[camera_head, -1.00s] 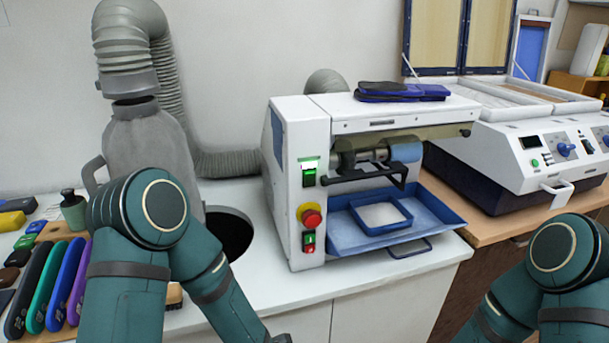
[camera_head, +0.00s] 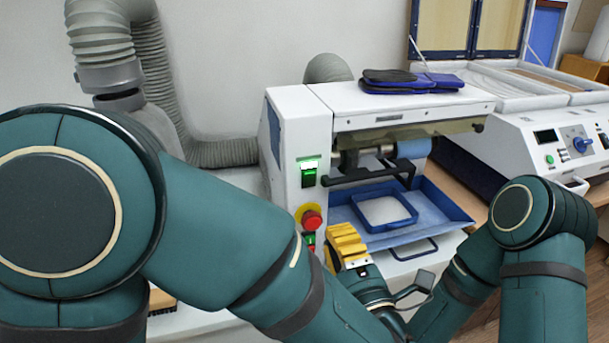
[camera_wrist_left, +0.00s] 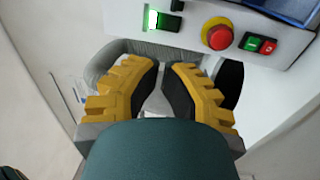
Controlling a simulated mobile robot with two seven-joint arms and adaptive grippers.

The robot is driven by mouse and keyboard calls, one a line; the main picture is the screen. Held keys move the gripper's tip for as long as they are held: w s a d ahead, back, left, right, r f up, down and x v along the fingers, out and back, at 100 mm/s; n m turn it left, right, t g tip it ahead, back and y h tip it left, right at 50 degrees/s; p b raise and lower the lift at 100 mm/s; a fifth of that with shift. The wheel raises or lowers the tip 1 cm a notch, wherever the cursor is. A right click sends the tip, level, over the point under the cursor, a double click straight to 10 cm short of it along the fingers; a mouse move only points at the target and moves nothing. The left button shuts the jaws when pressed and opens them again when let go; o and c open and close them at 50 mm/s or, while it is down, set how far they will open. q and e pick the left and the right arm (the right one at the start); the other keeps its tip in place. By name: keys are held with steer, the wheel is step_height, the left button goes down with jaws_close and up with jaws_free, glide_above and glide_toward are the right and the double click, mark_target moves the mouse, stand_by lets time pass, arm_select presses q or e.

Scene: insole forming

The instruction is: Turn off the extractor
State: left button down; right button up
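The extractor (camera_head: 105,60) is a grey body with a ribbed hose at the left, largely hidden behind my left arm. A white machine stands beside it with a lit green switch (camera_head: 309,173), a red stop button (camera_head: 312,220) and a green-red switch (camera_head: 309,241) on its front post. The wrist view shows the lit green switch (camera_wrist_left: 163,20), the red button (camera_wrist_left: 217,34) and the green-red switch (camera_wrist_left: 260,44). My left gripper (camera_head: 347,238) is in front of the post, low and right of the button; its yellow fingertips (camera_wrist_left: 164,66) are close together with nothing between them. My right gripper is out of view.
A blue tray (camera_head: 455,205) sticks out of the white machine (camera_head: 300,120), close to my left gripper. Dark blue insoles (camera_head: 410,80) lie on its top. Another white machine (camera_head: 540,130) with knobs stands at the right.

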mark_target(306, 171)
arm_select(q)
steer(key=shift+s+r, duration=0.15)
steer(key=p+x, duration=0.1)
steer(key=x, duration=1.3)
